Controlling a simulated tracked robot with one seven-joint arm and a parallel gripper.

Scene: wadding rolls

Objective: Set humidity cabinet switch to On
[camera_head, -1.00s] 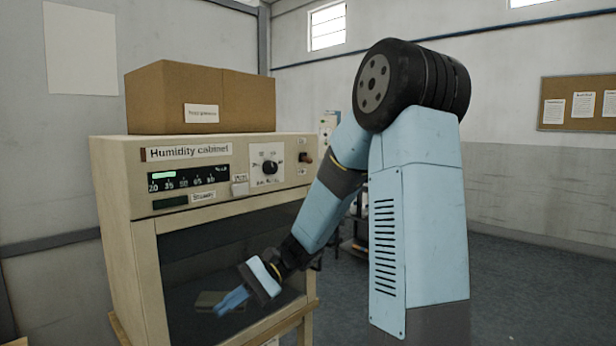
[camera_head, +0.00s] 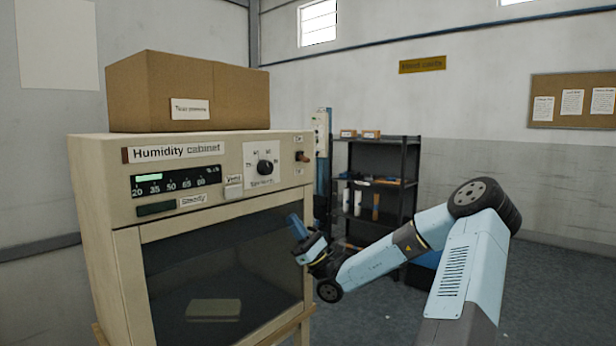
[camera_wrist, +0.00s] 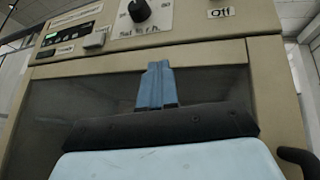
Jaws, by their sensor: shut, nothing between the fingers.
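The humidity cabinet (camera_head: 92,200) is a beige box with a control panel at the top and a dark window. Its toggle switch (camera_head: 302,157) sits at the panel's right end, with small labels above and below; I cannot tell its position for sure. In the wrist view the "Off" label (camera_wrist: 220,13) shows at the top edge, and the switch lever is out of that picture. My gripper (camera_head: 293,218) is shut and empty, below the switch in the head view. In the wrist view its blue fingertips (camera_wrist: 158,68) point up, in front of the cabinet's window frame.
A round knob (camera_head: 265,167) sits left of the switch and also shows in the wrist view (camera_wrist: 139,10). A cardboard box (camera_head: 190,95) stands on the cabinet. A dark shelf unit (camera_head: 380,190) stands behind my arm. Open floor lies to the right.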

